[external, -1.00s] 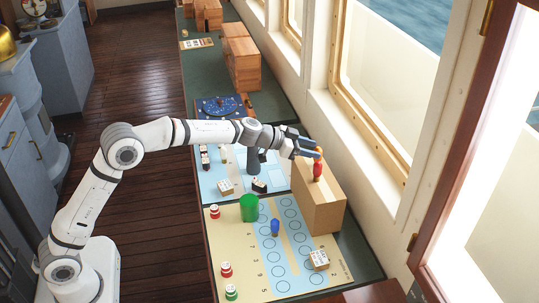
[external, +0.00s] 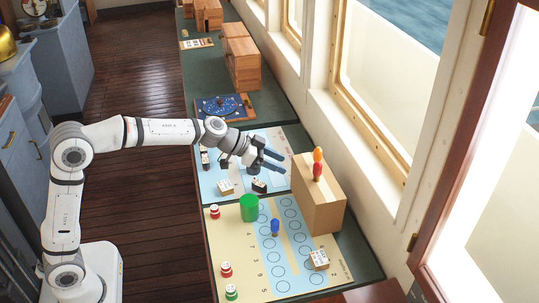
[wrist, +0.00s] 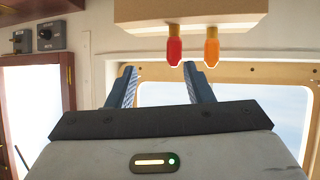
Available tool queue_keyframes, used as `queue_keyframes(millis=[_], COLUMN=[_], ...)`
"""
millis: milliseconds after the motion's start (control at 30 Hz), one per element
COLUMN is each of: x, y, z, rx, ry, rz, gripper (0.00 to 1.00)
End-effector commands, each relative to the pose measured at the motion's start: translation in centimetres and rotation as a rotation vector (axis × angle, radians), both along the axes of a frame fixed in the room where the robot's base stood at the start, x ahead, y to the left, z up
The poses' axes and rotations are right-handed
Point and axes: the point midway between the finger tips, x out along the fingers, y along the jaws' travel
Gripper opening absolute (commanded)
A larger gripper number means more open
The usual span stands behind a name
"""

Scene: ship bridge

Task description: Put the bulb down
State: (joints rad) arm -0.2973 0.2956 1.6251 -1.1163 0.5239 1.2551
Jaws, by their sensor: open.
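An orange bulb (external: 318,154) and a red bulb (external: 317,172) stand upright on top of the wooden box (external: 321,212). In the wrist view, which looks upside down, the red bulb (wrist: 174,50) and orange bulb (wrist: 212,50) point down from the box (wrist: 190,14). A blue bulb (external: 275,227) stands on the board with circles. My gripper (external: 272,161) is open and empty, left of the box and apart from both bulbs on it. Its spread fingers show in the wrist view (wrist: 160,68).
The cream and blue board (external: 298,281) carries a green cylinder (external: 249,208), red and green pieces at its left, and a small white block (external: 319,260). Another light blue board lies beneath my gripper. Windows and the wall are close on the right.

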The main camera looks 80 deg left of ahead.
Motion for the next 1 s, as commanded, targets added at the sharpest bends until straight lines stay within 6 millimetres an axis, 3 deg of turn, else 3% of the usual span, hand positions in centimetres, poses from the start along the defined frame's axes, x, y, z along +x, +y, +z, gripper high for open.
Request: queue_keyframes(millis=[33,100,167,300,500,600,767,1000], x=[-3.0,-7.4,-11.3,-21.1,-34.0,-38.3,-41.6,-42.0], y=[-2.8,-5.9,-8.0,-11.5,-12.3,-11.7,-10.9,-10.7], z=[0.0,-0.9,-1.9,-4.9,-9.7,-11.5,-13.0,-13.2], rx=[-0.012,-0.028,-0.034,-0.019,0.066,0.112,0.155,0.160], ry=[0.056,0.154,0.242,0.447,0.689,0.757,0.805,0.811], rz=[-0.033,-0.061,-0.076,-0.069,0.028,0.085,0.144,0.155], gripper=[0.47,0.47,0.47,0.47,0.47,0.47,0.47,0.47])
